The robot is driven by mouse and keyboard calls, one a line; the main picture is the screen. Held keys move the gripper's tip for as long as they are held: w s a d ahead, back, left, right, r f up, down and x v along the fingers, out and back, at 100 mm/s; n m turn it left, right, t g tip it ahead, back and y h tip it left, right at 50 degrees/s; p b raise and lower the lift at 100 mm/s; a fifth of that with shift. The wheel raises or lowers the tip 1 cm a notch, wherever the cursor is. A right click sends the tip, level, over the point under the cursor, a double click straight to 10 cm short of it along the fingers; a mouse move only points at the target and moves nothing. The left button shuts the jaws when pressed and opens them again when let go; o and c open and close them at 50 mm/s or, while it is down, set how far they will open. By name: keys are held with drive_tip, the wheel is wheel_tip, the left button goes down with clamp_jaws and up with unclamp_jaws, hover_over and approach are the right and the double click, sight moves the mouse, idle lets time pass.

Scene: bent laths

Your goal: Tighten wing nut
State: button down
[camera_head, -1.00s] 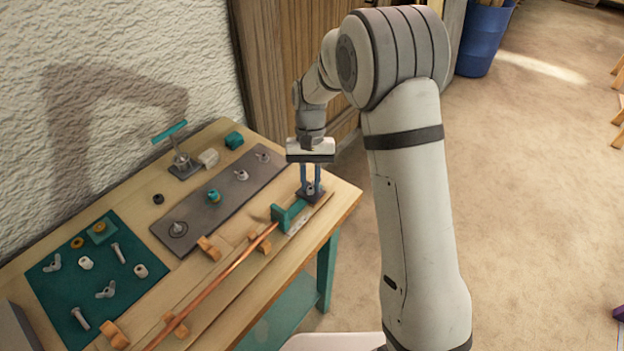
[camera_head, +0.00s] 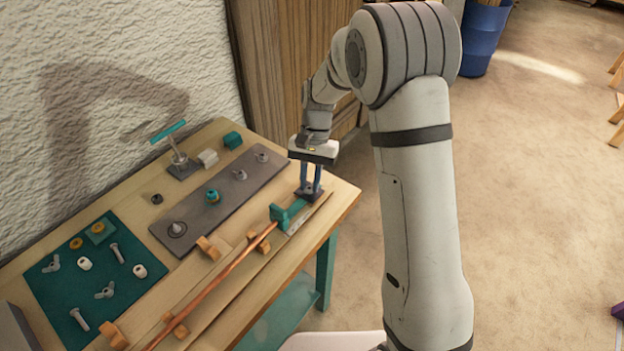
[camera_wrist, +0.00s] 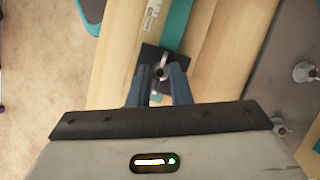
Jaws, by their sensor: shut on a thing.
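My gripper (camera_head: 309,190) points down over a small dark plate (camera_head: 304,196) at the right end of the bench, by the teal block (camera_head: 287,213). Its blue-grey fingers are closed on a small grey metal wing nut (camera_wrist: 161,73) on that plate. The fingers hide most of the nut, so its wings and thread are hard to make out. The wrist view shows the dark plate (camera_wrist: 150,54) around the fingertips. Two loose wing nuts lie on the teal mat, one at its left (camera_head: 52,264) and one nearer its middle (camera_head: 106,290).
A copper-coloured lath (camera_head: 222,276) runs along the front between orange blocks (camera_head: 207,248). A grey strip with several studs (camera_head: 222,195) lies behind. The teal mat (camera_head: 62,299) also holds bolts and round pieces. A clamp with a teal handle (camera_head: 168,131) stands at the back.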

drive_tip(key=c, duration=1.3)
unclamp_jaws()
drive_tip(key=shift+c, duration=0.2)
drive_tip(key=shift+w, duration=0.1)
drive_tip(key=v, duration=0.7)
drive_tip(key=shift+r, duration=0.3)
drive_tip(key=shift+w+d, duration=0.1)
drive_tip(key=s+d+r+n+t, duration=0.1)
drive_tip(key=s+d+r+t, duration=0.2)
drive_tip(key=s+d+r, duration=0.6)
drive_tip(key=s+d+n+t, duration=0.1)
drive_tip(key=s+d+t, duration=0.1)
drive_tip(key=s, duration=0.5)
drive_tip(key=s+d+f+n+t+h, duration=0.1)
drive_tip(key=s+d+t, duration=0.1)
drive_tip(key=s, duration=0.5)
drive_tip(key=shift+d+f, duration=0.25)
drive_tip(key=shift+d, duration=0.2)
